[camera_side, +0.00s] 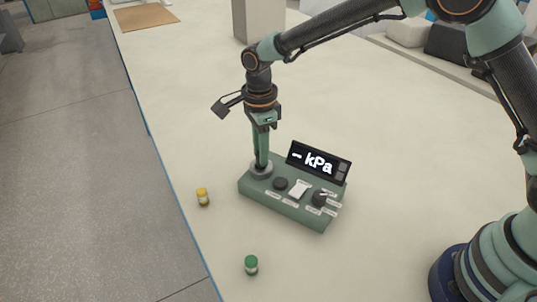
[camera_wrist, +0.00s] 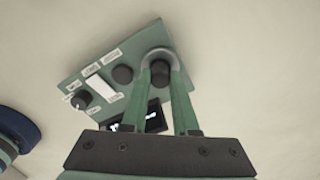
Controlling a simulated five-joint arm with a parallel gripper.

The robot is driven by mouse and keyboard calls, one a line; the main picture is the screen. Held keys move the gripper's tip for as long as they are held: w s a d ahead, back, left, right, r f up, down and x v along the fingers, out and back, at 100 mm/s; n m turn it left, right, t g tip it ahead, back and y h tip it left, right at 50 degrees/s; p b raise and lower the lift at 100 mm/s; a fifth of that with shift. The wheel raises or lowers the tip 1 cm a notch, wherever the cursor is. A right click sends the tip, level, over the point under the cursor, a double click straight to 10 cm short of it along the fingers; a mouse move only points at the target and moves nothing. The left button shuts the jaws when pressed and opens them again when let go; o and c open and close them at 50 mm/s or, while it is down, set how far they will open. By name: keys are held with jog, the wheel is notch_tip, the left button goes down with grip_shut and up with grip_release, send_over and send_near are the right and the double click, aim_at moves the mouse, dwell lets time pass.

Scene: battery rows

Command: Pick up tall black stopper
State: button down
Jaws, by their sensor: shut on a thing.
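The tall black stopper (camera_wrist: 160,74) stands between my gripper's (camera_wrist: 161,66) two green fingers in the wrist view, within a grey ring (camera_wrist: 158,51) at one end of a green device (camera_wrist: 113,54). In the side view my gripper (camera_side: 262,158) points down over that grey ring (camera_side: 261,171) at the device's left end, with its fingertips close to the ring. My gripper is shut on the stopper. The fingers hide most of the stopper in the side view. I cannot tell whether its foot still sits in the ring.
A yellow-capped vial (camera_side: 203,197) and a green-capped vial (camera_side: 251,265) stand nearby. The pale table is otherwise clear around it.

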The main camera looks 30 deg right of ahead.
notch_tip(320, 180, up, 24)
jog(key=shift+f, duration=0.25)
dwell(1.0)
